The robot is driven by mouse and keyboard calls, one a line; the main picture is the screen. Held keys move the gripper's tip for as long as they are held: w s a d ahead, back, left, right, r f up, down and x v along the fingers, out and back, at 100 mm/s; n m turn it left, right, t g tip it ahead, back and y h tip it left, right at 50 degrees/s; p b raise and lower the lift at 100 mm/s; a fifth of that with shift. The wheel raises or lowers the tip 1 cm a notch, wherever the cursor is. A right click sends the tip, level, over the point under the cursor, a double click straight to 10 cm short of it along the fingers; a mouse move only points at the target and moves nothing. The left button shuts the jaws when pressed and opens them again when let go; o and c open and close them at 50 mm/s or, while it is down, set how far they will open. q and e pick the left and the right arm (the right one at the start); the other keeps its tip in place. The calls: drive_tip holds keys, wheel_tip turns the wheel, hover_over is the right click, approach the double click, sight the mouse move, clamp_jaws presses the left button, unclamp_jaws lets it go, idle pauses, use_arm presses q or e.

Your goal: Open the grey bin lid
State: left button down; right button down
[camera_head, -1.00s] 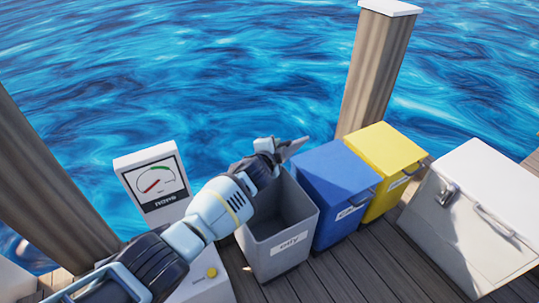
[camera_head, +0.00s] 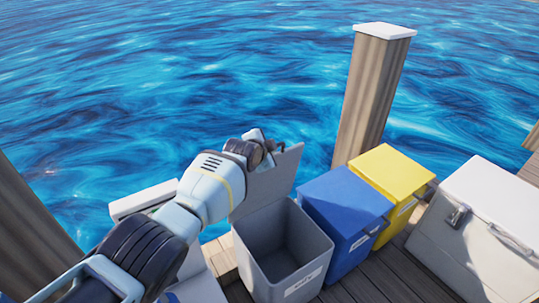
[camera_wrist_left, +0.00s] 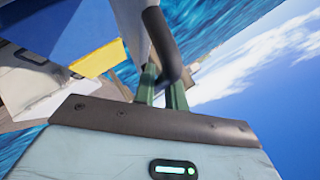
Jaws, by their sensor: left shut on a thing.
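The grey bin (camera_head: 304,282) stands on the deck with its inside exposed. Its grey lid (camera_head: 272,185) stands raised at the back edge, roughly upright; my left arm covers part of it. My left gripper (camera_head: 272,147) is at the lid's top edge. In the left wrist view, the green fingers of my left gripper (camera_wrist_left: 163,92) are shut on a dark curved lid handle (camera_wrist_left: 168,45). The lid's grey panel (camera_wrist_left: 128,22) shows beside it. My right gripper is not in view.
A blue bin (camera_head: 345,210) and a yellow bin (camera_head: 392,172) stand closed to the right. A white chest (camera_head: 480,225) is further right. A wooden post (camera_head: 368,95) rises behind the bins. A white gauge panel (camera_head: 143,199) is left, partly behind my arm. Water lies beyond the deck.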

use_arm(q)
drive_tip(key=shift+w+a+r, duration=0.15)
drive_tip(key=shift+w+a, duration=0.3)
drive_tip(key=shift+w, duration=0.2)
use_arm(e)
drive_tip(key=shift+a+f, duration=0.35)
use_arm(q)
drive_tip(key=c, duration=1.5)
unclamp_jaws()
drive_tip(key=shift+o, duration=0.2)
